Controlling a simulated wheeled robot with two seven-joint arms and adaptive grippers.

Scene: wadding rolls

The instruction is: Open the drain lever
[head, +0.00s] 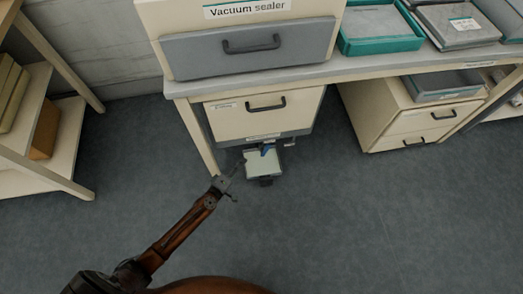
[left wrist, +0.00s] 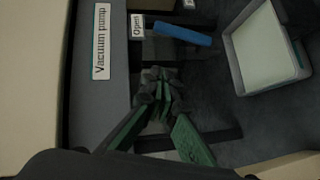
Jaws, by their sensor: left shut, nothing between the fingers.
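The drain lever is a small blue bar (head: 267,149) low on the front of the unit under the bench in the head view. In the left wrist view the blue lever (left wrist: 183,33) lies nearly level, just right of an "Open" label (left wrist: 137,26). My left gripper (head: 239,166) is just left of the lever in the head view, and apart from it. In the left wrist view my left gripper (left wrist: 160,80) has its green fingers together, with nothing between them, below the lever in the picture. My right gripper is not in view.
A pale tray (head: 262,166) sits below the lever; it also shows in the left wrist view (left wrist: 240,66). A "Vacuum pump" label (left wrist: 101,42) is on the unit. A bench leg (head: 197,135) stands close to the left gripper. The floor (head: 370,220) at right is clear.

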